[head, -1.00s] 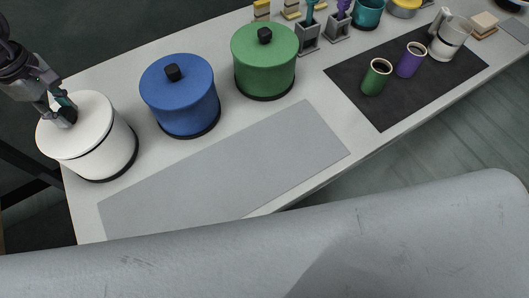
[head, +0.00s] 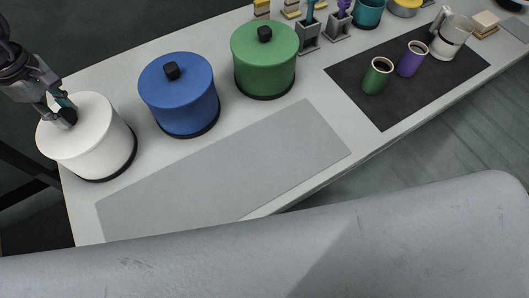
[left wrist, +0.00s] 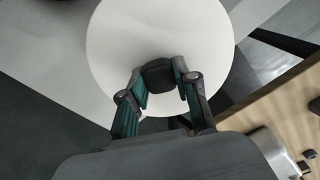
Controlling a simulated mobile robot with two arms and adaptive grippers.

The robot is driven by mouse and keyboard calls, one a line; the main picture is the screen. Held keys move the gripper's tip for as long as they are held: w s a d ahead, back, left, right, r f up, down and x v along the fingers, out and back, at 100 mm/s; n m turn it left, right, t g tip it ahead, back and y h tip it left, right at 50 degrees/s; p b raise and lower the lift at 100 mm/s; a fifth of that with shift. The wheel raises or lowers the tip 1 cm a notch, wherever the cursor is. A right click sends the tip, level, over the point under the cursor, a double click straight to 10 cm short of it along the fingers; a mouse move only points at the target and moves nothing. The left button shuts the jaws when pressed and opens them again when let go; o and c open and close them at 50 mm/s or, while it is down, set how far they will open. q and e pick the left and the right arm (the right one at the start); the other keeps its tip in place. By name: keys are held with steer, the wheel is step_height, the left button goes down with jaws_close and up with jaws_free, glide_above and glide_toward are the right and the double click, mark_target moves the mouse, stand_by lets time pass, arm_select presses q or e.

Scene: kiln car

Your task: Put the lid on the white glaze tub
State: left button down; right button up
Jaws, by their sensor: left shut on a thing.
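The white glaze tub (head: 105,158) stands at the left end of the table. Its white lid (head: 92,112) rests on top, level, with no dark gap showing between lid and tub wall. My left gripper (head: 66,115) is above the lid, shut on its black knob. In the left wrist view the two fingers (left wrist: 162,88) are on either side of the knob (left wrist: 158,74), with the round lid (left wrist: 155,30) beneath. The lid hides the tub's rim and inside. My right gripper is not in view.
A blue lidded tub (head: 182,100) and a green lidded tub (head: 264,68) stand to the right. A bare grey mat (head: 225,170) lies in front. Farther right, a dark mat (head: 400,105) holds a green cup (head: 377,78), a purple cup (head: 411,60) and a white jug (head: 452,40).

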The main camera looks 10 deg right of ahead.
arm_select(q)
steer(key=shift+f, duration=0.1)
steer(key=c, duration=0.8)
jaws_free()
steer(key=shift+o, duration=0.2)
steer(key=shift+r+p, duration=2.7)
steer(key=shift+r, duration=1.35)
step_height(320, 180, up, 12)
